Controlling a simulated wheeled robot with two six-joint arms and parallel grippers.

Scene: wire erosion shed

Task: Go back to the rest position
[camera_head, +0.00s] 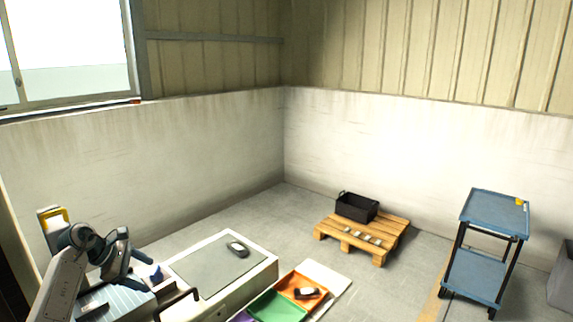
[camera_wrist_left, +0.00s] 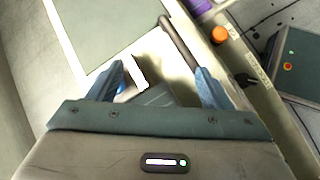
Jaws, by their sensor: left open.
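My left gripper (camera_head: 133,277) is at the lower left of the head view, at the end of my bent left arm, over the left end of the pale work surface. In the left wrist view, my left gripper (camera_wrist_left: 161,80) has its two blue-grey fingers spread well apart. I see nothing held between them. Past the fingers lie a dark bar handle (camera_wrist_left: 180,42) and part of a blue-grey surface. My right gripper does not show in either view.
A white-edged bench with a grey-green mat (camera_head: 205,268) carries a dark mouse-like object (camera_head: 237,249). Orange (camera_head: 290,281) and green (camera_head: 275,307) trays lie to its right. A wooden pallet (camera_head: 383,257) with a black crate (camera_head: 356,208) and a blue trolley (camera_head: 488,228) stand farther off.

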